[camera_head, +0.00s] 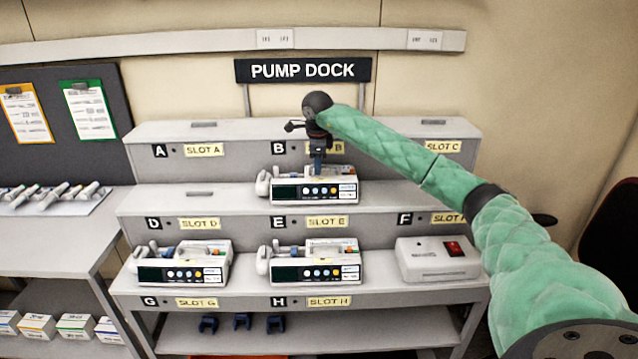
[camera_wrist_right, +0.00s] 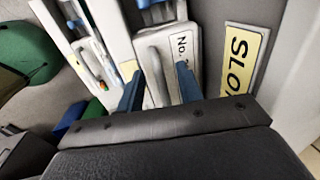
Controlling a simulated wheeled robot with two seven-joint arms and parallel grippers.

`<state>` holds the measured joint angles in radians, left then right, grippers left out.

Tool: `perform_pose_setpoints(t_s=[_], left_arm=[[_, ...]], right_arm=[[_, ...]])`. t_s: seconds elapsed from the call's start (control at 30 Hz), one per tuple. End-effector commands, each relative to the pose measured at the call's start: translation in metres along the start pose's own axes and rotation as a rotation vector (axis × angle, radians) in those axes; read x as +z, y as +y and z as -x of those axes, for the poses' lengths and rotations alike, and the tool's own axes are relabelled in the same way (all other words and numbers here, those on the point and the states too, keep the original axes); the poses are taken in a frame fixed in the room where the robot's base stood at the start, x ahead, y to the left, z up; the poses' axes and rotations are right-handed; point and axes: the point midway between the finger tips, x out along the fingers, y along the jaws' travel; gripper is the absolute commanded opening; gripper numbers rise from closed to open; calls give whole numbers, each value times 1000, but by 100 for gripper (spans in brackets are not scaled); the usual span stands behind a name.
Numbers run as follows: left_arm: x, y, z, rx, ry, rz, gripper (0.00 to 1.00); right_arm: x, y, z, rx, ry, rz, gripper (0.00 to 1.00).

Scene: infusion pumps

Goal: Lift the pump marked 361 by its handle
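A white pump (camera_head: 315,191) with a dark display strip and coloured buttons stands on the middle tier, above the SLOT E label. My right gripper (camera_head: 318,172) points down over its top. In the right wrist view, the blue fingers (camera_wrist_right: 158,88) are apart, on either side of a pale handle bar (camera_wrist_right: 156,72), with gaps visible. A white label (camera_wrist_right: 183,48) beside the handle begins "No."; the rest is hidden by a finger, so I cannot read the number. Two similar pumps stand on the lower tier, one at left (camera_head: 183,264) and one in the middle (camera_head: 312,263); their numbers are unreadable.
A white box with a red switch (camera_head: 440,259) stands at the lower right. The grey stepped dock (camera_head: 380,194) has free room right of the upper pump. A side table (camera_head: 60,235) with several slim items is at left. A dark chair (camera_head: 612,235) is at right.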

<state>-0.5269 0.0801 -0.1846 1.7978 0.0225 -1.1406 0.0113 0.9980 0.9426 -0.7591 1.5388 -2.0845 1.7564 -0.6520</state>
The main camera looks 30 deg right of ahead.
Motion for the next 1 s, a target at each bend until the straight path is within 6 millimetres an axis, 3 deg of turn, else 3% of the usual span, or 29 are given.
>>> perform_pose_setpoints(t_s=[0.27, 0.47, 1.0], left_arm=[[1, 0, -2, 0, 0, 0, 36], [1, 0, -2, 0, -1, 0, 36], [0, 0, -2, 0, 1, 1, 36]], right_arm=[[0, 0, -2, 0, 0, 0, 36], [0, 0, -2, 0, 0, 1, 0], [0, 0, -1, 0, 0, 0, 0]])
